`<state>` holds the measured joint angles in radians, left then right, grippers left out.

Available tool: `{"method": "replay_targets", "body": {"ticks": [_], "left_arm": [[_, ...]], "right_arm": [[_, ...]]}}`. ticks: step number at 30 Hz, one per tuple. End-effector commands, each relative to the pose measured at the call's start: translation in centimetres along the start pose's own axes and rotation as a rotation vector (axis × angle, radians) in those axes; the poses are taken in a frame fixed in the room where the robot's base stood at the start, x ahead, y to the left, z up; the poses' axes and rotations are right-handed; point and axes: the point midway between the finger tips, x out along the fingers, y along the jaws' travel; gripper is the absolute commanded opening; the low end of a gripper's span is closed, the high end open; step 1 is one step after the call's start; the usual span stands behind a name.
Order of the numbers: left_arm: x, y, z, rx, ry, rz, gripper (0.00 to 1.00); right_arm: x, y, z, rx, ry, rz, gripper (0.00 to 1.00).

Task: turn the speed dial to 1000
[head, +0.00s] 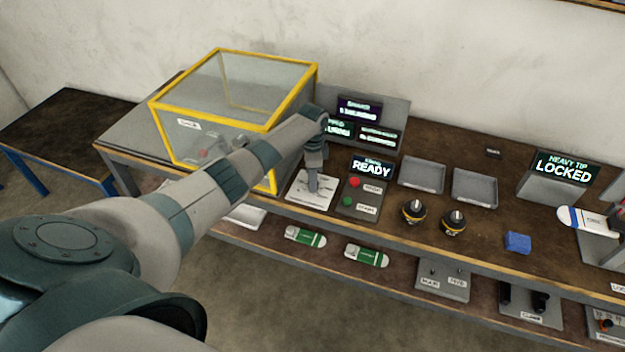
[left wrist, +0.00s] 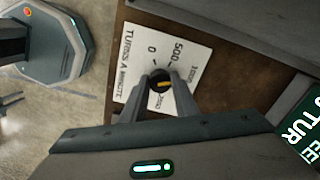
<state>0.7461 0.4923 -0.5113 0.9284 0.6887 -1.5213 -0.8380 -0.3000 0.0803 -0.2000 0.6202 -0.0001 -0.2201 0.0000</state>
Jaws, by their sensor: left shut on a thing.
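My left gripper (left wrist: 163,90) is shut on the dial, one finger on each side. In the head view my left gripper (head: 313,182) reaches down onto the white plate (head: 301,194) and hides the dial.
A yellow-framed clear box (head: 240,90) stands left of the plate. A button panel (head: 359,196) with red and green buttons sits close on the right, below a READY display (head: 372,168). Dark displays (head: 360,110) stand behind. Two trays (head: 421,176) and two black-yellow parts (head: 413,211) lie farther right.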

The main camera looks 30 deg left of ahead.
Motion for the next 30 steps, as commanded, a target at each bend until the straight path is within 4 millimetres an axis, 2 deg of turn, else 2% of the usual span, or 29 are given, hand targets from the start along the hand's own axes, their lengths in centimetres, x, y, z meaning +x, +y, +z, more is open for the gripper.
{"method": "replay_targets", "body": {"ticks": [3,4,6,20,26,30], "left_arm": [[-0.1,-0.1,-0.1,-0.001,0.003,-0.002,0.04],[-0.1,-0.1,-0.1,-0.001,0.003,-0.002,0.29],[-0.1,-0.1,-0.1,-0.001,0.002,-0.002,0.45],[-0.4,-0.1,0.0,-0.001,0.001,-0.001,0.45],[-2.1,-0.1,0.0,-0.001,0.002,-0.003,0.45],[-4.3,-0.2,-0.1,0.000,0.004,-0.004,0.45]], "right_arm": [[0.0,0.0,0.0,0.000,0.000,0.000,0.31],[0.0,0.0,0.0,0.000,0.000,0.000,0.31],[0.0,0.0,0.0,0.000,0.000,0.000,0.31],[0.1,-0.1,0.0,0.000,0.000,-0.001,0.31],[0.7,-0.1,0.1,0.000,0.000,-0.001,0.31],[1.4,-0.1,0.1,0.000,0.000,-0.001,0.31]]}}
